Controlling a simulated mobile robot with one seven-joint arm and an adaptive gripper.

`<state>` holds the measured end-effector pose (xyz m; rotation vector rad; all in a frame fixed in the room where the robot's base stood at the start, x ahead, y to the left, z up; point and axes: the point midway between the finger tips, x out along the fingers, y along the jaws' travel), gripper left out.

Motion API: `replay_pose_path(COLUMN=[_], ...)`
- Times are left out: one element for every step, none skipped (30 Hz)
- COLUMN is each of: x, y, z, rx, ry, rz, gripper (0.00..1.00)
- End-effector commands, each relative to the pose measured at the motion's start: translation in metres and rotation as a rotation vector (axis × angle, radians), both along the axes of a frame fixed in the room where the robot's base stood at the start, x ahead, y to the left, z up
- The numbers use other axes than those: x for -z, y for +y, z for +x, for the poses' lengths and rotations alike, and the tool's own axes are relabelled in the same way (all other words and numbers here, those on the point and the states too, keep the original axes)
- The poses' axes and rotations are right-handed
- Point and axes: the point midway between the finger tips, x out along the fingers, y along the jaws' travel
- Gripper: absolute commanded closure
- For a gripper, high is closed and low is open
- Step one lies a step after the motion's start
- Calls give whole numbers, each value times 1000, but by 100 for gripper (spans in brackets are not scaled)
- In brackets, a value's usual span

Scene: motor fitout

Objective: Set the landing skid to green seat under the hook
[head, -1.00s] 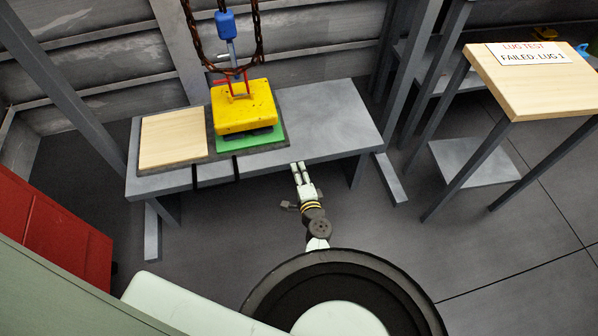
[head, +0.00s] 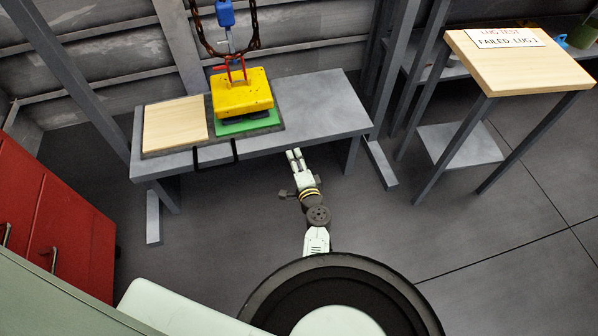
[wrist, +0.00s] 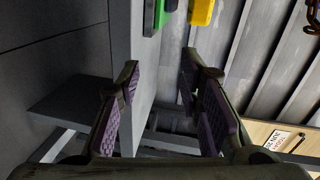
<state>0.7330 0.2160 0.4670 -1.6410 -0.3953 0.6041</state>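The landing skid (head: 178,151) is a dark plate on the grey bench, with a wooden seat (head: 175,123) at left and a green seat (head: 249,125) at right. A black handle loop (head: 216,163) hangs at its front edge. A yellow block (head: 243,94) is over the green seat, below the hook (head: 238,69) with red slings; whether it touches the seat is unclear. My gripper (wrist: 160,85) is open and empty in the wrist view, with green (wrist: 154,14) and yellow (wrist: 201,11) beyond its fingers.
The grey bench (head: 325,105) is bare at its right. A wooden-topped stand (head: 515,70) with a "LUG TEST FAILED: LUG 1" sign (head: 505,38) is at right. A red cabinet (head: 60,220) is at left. A chain (head: 199,38) hangs above. Floor is clear between bench and stand.

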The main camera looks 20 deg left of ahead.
Motion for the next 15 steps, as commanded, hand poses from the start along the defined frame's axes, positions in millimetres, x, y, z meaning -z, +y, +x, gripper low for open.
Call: replay_pose_path(x=[-10, -15, -22, -27, -32, -38, -44, -49, -56, -61, -66, -73, -78, -84, -91], y=[6, 9, 13, 15, 18, 22, 25, 28, 32, 35, 38, 41, 44, 46, 50], z=[4, 5, 7, 9, 10, 12, 14, 15, 17, 18, 19, 20, 22, 23, 23], rx=[-11, -15, -21, -25, -29, -35, -40, -44, -49, -53, -56, -61, -64, -67, -72], ry=[-23, -35, -51, -63, -75, -92, -104, -116, -132, -144, -156, -173, -186, -198, -214], rz=[-7, -13, -20, -25, -29, -37, -41, -45, -52, -58, -62, -67, -72, -77, -82], gripper=[67, 67, 67, 67, 67, 67, 67, 67, 67, 67, 67, 67, 67, 67, 67])
